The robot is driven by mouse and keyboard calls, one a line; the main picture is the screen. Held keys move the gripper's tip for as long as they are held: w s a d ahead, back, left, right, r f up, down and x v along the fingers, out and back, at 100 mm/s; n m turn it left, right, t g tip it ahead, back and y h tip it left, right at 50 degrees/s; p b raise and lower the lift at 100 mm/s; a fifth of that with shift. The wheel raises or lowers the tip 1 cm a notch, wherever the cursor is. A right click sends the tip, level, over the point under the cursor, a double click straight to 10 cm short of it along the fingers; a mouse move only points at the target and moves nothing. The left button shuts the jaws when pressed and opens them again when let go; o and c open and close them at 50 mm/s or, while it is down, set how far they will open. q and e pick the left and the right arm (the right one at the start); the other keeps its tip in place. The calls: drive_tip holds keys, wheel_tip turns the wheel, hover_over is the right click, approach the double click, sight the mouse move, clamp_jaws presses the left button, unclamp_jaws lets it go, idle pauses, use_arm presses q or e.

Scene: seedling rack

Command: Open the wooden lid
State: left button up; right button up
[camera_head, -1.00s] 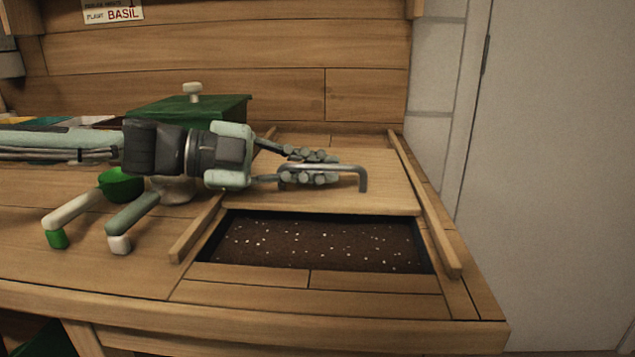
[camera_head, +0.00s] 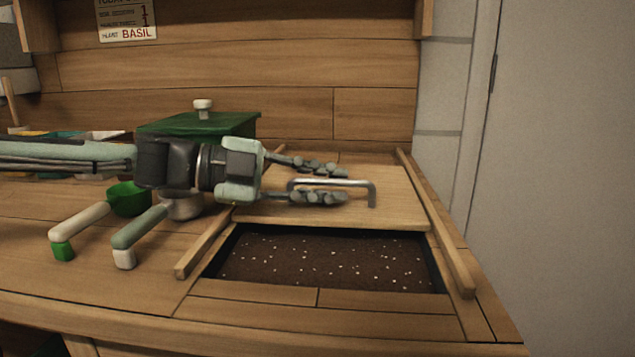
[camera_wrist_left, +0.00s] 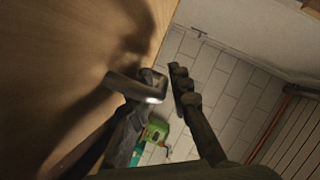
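The wooden lid (camera_head: 400,213) lies flat between two wooden side rails, toward the back, with a dark soil bed (camera_head: 325,262) uncovered in front of it. Its grey metal handle (camera_head: 372,193) stands up from the lid; it also shows in the left wrist view (camera_wrist_left: 135,88). My left gripper (camera_head: 335,183) comes in from the left at the handle, its fingers spread apart. One finger is behind the bar and the other in front, hiding part of the handle's left end. I cannot tell whether either finger touches it. My right gripper is not in view.
The right rail (camera_head: 437,225) and left rail (camera_head: 207,243) flank the lid. A green-lidded box (camera_head: 195,124) stands behind my left arm. A green scoop (camera_head: 128,199) and small hand tools lie at left. A wall rises behind the bench.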

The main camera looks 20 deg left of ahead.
sight(315, 180)
use_arm(q)
drive_tip(key=shift+a+r, duration=0.1)
drive_tip(key=shift+v, duration=5.95)
